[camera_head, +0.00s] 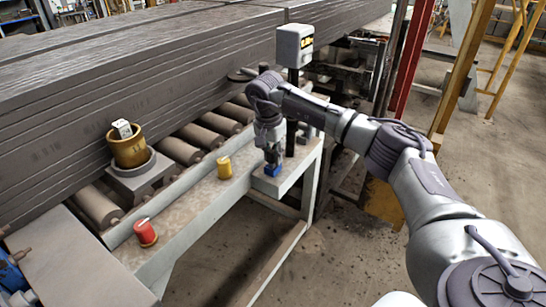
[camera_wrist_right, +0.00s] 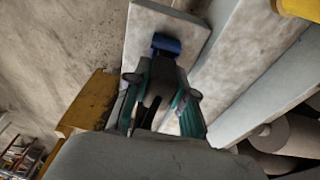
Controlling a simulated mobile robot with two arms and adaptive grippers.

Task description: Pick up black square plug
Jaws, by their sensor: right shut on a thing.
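My right gripper (camera_head: 269,148) points down over the right end of the pale ledge, and its fingers are closed together. A small blue piece (camera_head: 272,169) is at its fingertips, at or just above the ledge surface. In the right wrist view the blue piece (camera_wrist_right: 166,43) shows beyond the dark fingertips (camera_wrist_right: 160,66), against the pale ledge. The dark shape between the teal finger parts cannot be told apart clearly as plug or gripper. No separate black square plug can be made out. My left gripper is not in view.
A yellow cylinder (camera_head: 224,167) and a red cylinder (camera_head: 145,232) stand on the pale ledge (camera_head: 190,208). A brown cup (camera_head: 129,147) holding a white block (camera_head: 123,129) stands by the rollers (camera_head: 179,151). A grey box on a post (camera_head: 295,45) rises behind my gripper.

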